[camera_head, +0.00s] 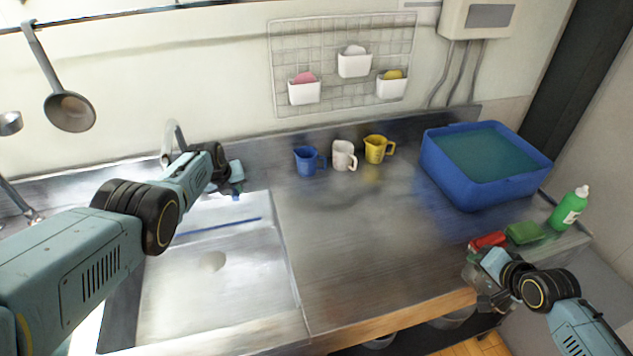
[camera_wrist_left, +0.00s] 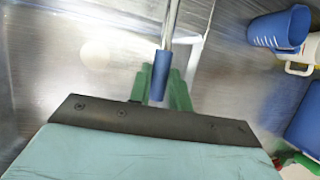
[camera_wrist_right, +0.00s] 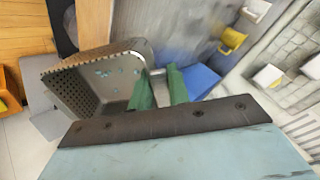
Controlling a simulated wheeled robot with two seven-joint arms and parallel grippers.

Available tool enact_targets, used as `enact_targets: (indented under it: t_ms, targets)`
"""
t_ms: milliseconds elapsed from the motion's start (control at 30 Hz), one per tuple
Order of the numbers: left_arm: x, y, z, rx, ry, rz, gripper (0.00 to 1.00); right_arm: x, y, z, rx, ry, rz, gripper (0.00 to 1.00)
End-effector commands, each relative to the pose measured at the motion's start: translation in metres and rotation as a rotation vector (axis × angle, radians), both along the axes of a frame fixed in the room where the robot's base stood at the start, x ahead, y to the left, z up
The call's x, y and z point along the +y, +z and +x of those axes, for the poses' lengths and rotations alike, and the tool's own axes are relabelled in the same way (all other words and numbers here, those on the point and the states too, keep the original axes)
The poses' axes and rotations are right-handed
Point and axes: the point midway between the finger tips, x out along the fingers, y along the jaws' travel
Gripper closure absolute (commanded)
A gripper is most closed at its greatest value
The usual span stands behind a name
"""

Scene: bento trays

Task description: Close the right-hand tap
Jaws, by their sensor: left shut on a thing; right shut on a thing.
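The right-hand tap (camera_head: 172,140) stands at the back of the sink, its metal spout partly hidden behind my left arm. My left gripper (camera_head: 236,188) is over the sink's back right corner. In the left wrist view its green fingers (camera_wrist_left: 163,92) are shut on a blue-ended metal rod (camera_wrist_left: 161,74); I cannot tell how it joins the tap. My right gripper (camera_head: 484,280) is at the counter's front right. In the right wrist view its fingers (camera_wrist_right: 160,88) are shut on a grey perforated scoop (camera_wrist_right: 108,80) with teal bits inside. Whether water runs is not clear.
Blue (camera_head: 306,161), white (camera_head: 343,155) and yellow (camera_head: 376,149) mugs stand at the back. A blue tub (camera_head: 478,190) of water is at right, near a red sponge (camera_head: 487,240), green sponge (camera_head: 524,232) and green bottle (camera_head: 569,209). The counter's middle is clear.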

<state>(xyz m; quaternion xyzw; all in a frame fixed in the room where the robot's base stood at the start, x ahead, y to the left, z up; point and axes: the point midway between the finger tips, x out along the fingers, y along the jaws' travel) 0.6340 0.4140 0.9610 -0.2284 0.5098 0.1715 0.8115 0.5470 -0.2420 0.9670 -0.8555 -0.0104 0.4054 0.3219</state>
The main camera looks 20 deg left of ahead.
Motion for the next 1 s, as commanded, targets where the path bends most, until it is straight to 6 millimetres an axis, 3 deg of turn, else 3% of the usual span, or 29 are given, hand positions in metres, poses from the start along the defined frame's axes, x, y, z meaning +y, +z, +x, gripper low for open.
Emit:
enact_targets:
  t_ms: [100,133,267,667,1000]
  targets:
    - [0.002,0.0,-0.001,0.003,-0.002,0.005,1.0,0.0,0.001,0.0,-0.001,0.0,0.0,1.0]
    - [0.002,0.0,-0.001,0.003,-0.002,0.005,0.77,0.0,0.001,0.0,-0.001,0.0,0.0,1.0]
    - [0.002,0.0,-0.001,0.003,0.0,0.005,0.6,0.0,0.001,0.0,-0.002,0.001,0.0,1.0]
    - [0.001,0.004,-0.002,0.002,0.0,0.003,0.59,0.0,0.006,0.0,-0.001,0.0,0.0,1.0]
    - [-0.001,0.032,-0.013,0.002,0.0,0.004,0.59,0.0,0.049,0.0,-0.002,0.001,0.0,1.0]
